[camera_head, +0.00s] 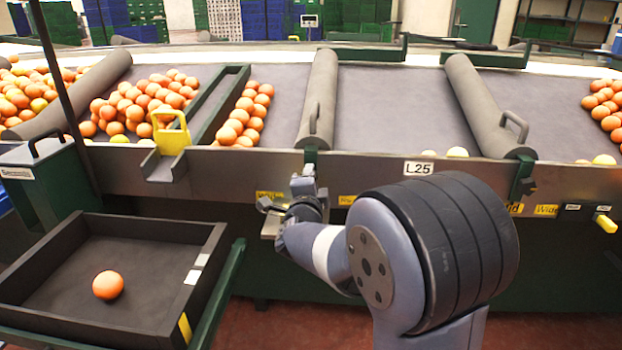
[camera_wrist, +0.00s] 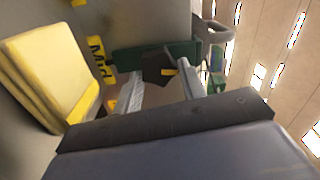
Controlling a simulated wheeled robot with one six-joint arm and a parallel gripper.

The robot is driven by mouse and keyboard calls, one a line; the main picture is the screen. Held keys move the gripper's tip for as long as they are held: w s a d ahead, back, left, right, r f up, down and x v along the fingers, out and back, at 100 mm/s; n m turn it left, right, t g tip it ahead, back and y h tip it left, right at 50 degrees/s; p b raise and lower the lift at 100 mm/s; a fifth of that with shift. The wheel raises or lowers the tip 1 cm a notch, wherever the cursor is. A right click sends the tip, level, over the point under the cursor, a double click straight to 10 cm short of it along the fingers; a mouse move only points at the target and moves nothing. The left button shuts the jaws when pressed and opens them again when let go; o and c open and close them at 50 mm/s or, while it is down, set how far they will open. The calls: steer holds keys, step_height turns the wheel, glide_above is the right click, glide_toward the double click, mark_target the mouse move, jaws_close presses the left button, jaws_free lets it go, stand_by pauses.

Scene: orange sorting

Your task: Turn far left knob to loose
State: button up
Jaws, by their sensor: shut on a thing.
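My gripper (camera_head: 304,188) is at the front rail of the sorting table, under the green bracket of the middle grey divider. In the wrist view its two grey fingers (camera_wrist: 160,88) lie on either side of a dark knob (camera_wrist: 156,67) with a small yellow mark, and they are shut on it. The knob sits against a green bracket (camera_wrist: 190,50). In the head view my gripper hides this knob. Another dark knob (camera_head: 525,187) hangs under the right divider. I cannot read the knob's loose or tight position.
The middle grey divider (camera_head: 320,95) and right divider (camera_head: 485,105) lie on the table. Oranges (camera_head: 150,100) fill the left lanes. A black tray (camera_head: 215,262) with one orange (camera_head: 108,285) stands at front left. A yellow block (camera_wrist: 50,70) is close beside my gripper.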

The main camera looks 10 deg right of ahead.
steer(key=shift+n, duration=0.7)
steer(key=o, duration=1)
steer(key=shift+p, duration=0.3)
steer(key=p+v, duration=0.1)
steer(key=v, duration=0.9)
steer(key=shift+s+a+p, duration=0.15)
steer(key=shift+s+p, duration=0.2)
steer(key=shift+s, duration=0.05)
steer(key=shift+w, duration=0.1)
